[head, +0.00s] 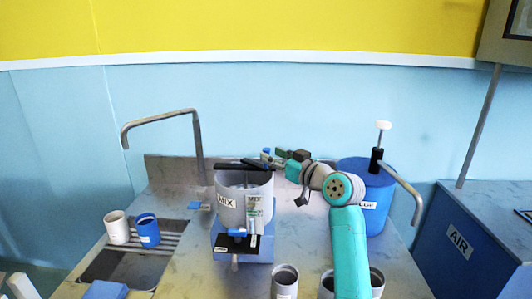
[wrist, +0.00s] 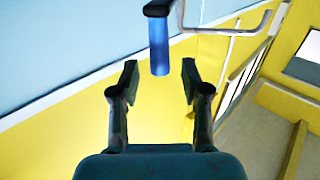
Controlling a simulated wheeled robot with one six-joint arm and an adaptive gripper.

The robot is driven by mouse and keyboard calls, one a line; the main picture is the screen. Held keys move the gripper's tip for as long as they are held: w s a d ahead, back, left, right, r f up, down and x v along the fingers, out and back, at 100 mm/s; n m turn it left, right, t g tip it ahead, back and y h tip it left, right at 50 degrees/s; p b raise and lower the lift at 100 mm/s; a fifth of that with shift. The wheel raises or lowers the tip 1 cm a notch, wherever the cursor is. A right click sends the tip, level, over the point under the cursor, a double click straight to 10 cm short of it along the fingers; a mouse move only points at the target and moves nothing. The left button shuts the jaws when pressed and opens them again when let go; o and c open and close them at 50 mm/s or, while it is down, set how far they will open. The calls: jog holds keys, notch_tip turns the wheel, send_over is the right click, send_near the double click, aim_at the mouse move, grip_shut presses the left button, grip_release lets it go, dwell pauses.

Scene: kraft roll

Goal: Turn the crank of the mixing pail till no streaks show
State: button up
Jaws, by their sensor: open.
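The mixing pail (head: 229,214), pale and labelled MIX, stands upright in a blue stand in the middle of the worktop. A black crank bar (head: 232,166) lies across its top, and a blue crank handle (head: 266,152) stands at the bar's right end. The handle (wrist: 159,48) also shows in the wrist view, hanging from a black bar end. My gripper (head: 279,156) is open at the pail's right rim, beside the handle. In the wrist view my gripper (wrist: 160,75) has its fingers either side of the handle, with gaps on both sides. The pail's contents are hidden.
A blue pail (head: 376,215) with a white-topped pump stands right, behind my arm. A bent metal pipe (head: 160,120) rises at left. White (head: 117,228) and blue (head: 148,231) cups stand on a rack. A grey cup (head: 285,283) stands in front. A blue AIR cabinet (head: 455,265) is far right.

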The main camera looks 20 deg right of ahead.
aim_at(269, 153)
jog(key=shift+x, duration=1.7)
grip_shut()
